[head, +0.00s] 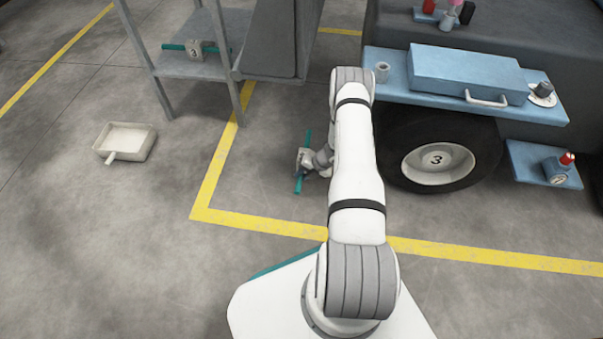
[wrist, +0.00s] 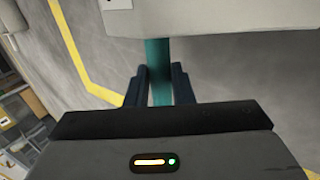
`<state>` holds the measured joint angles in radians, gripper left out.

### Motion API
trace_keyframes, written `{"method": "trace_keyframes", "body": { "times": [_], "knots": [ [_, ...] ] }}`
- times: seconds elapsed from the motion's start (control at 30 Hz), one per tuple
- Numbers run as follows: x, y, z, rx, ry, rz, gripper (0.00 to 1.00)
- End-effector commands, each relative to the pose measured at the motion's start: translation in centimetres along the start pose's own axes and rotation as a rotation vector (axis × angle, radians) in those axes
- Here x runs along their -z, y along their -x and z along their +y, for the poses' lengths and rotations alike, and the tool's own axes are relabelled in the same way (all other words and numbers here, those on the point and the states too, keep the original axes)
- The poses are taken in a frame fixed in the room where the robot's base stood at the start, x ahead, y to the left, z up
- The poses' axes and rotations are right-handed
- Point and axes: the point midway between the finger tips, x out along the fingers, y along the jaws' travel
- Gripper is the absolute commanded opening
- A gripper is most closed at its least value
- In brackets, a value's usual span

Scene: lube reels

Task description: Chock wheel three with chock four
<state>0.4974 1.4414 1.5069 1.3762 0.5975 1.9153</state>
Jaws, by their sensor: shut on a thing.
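Wheel three (head: 437,160), a dark tyre with a pale hub marked 3, stands under the truck's side at the right in the head view. My gripper (head: 315,162) is to its left, low over the floor. It is shut on the teal bar of a grey chock (head: 303,159). In the wrist view, the fingers (wrist: 164,78) flank the teal bar, and the chock's grey body (wrist: 220,18) fills the top. I cannot read its number or tell whether it touches the floor. Another chock (head: 195,51), marked 3, lies on a grey shelf.
A blue side step (head: 385,88) with a blue case (head: 465,75) and small items juts out above the wheel. A lower blue step (head: 530,168) is at the right. A pale pan (head: 126,139) lies on the floor at left. Yellow lines (head: 250,222) mark the clear floor.

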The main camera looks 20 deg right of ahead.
Motion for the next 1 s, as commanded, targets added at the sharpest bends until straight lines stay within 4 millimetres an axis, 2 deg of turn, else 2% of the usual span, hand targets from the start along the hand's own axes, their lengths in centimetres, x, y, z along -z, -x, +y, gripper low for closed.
{"method": "trace_keyframes", "body": {
  "times": [0.37, 1.0],
  "knots": [
    [-0.1, -1.6, -2.6, -0.001, 0.001, -0.002, 0.0],
    [-0.2, 1.2, -6.7, -0.001, -0.002, -0.004, 0.0]
  ]
}}
